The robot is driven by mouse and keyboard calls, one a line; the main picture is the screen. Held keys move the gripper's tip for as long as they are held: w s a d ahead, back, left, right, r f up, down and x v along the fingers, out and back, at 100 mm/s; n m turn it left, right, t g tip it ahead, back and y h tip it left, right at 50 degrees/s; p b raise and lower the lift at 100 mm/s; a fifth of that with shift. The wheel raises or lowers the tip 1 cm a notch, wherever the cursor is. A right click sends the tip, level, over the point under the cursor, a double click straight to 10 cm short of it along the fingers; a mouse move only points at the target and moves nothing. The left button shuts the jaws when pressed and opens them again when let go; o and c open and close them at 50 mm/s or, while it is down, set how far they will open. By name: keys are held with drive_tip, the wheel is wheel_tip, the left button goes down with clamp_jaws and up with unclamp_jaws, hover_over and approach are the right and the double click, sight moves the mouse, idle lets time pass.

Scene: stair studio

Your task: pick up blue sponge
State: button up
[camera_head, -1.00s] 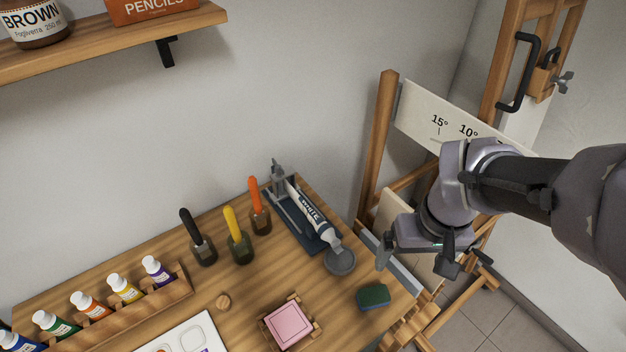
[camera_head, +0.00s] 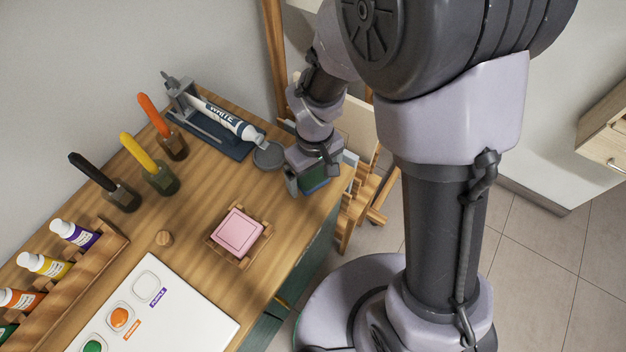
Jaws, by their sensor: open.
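The sponge (camera_head: 314,179) lies on the wooden table near its right edge, with a dark green face and a blue edge showing. My gripper (camera_head: 313,175) is directly over it, pointing down, with its jaws open. One finger shows at the sponge's left side and the other is near its right side. The gripper body hides part of the sponge. I cannot tell whether the fingers touch it.
A pink block (camera_head: 239,232) sits in a wooden holder to the left. A grey round dish (camera_head: 268,155) and a white paint tube (camera_head: 222,119) are close behind. The table's right edge is close.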

sight(315, 180)
drive_tip(key=shift+f, duration=0.45)
drive_tip(key=shift+r, duration=0.15)
drive_tip(key=shift+c, duration=0.8)
drive_tip(key=c, duration=1.4)
drive_tip(key=shift+r+p, duration=0.4)
drive_tip(key=r+p, duration=0.1)
drive_tip(key=r, duration=0.2)
drive_tip(key=shift+s+d+r+p, duration=0.1)
drive_tip(key=shift+s+p, duration=0.1)
drive_tip(key=shift+p, duration=0.2)
drive_tip(key=s, duration=0.2)
drive_tip(key=s+d, duration=0.1)
drive_tip(key=s, duration=0.3)
drive_tip(key=shift+d+r+p, duration=0.2)
drive_tip(key=shift+d+p, duration=0.15)
drive_tip(key=shift+p, duration=0.05)
drive_tip(key=s+d+b, duration=0.2)
drive_tip(key=s+b, duration=0.7)
drive_tip(key=b, duration=0.3)
drive_tip(key=shift+d+r, duration=0.25)
drive_tip(key=shift+r, duration=0.1)
